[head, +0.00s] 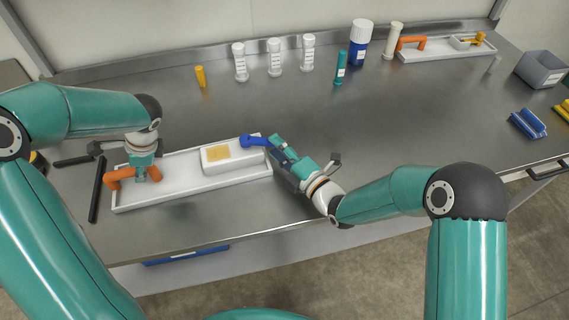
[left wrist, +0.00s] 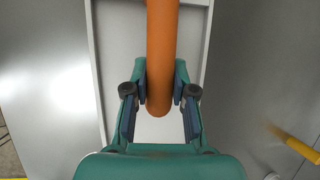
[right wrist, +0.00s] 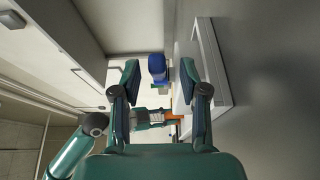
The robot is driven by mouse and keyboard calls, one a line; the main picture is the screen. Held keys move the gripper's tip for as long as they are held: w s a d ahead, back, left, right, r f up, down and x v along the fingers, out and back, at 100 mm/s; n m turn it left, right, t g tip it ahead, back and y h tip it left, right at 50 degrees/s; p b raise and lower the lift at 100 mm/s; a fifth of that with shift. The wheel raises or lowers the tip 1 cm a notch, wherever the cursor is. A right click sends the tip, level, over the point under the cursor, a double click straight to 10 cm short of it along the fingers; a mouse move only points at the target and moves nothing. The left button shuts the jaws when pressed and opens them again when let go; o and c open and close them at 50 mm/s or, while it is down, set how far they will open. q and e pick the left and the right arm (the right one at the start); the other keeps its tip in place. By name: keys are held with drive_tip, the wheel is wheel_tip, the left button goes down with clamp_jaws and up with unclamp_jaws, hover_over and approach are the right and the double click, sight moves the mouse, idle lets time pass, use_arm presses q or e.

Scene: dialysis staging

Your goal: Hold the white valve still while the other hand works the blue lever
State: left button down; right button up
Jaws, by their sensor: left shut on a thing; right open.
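The white valve (head: 232,166) is a block with a yellow label on the right part of a long white tray (head: 190,189). The blue lever (head: 255,141) sticks out at its right end. An orange handle (head: 119,175) stands at the tray's left end. My left gripper (head: 141,176) is shut on this handle, which shows between its fingers in the left wrist view (left wrist: 162,50). My right gripper (head: 274,145) is open at the lever's free end. In the right wrist view the lever (right wrist: 157,68) appears between the open fingertips; contact cannot be told.
A second tray (head: 450,52), a grey bin (head: 541,70) and a blue rack (head: 527,123) are right. The middle bench is clear.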

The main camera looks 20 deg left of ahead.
drive_tip(key=v, duration=1)
drive_tip(key=shift+d, duration=0.15)
drive_tip(key=shift+o, duration=0.4)
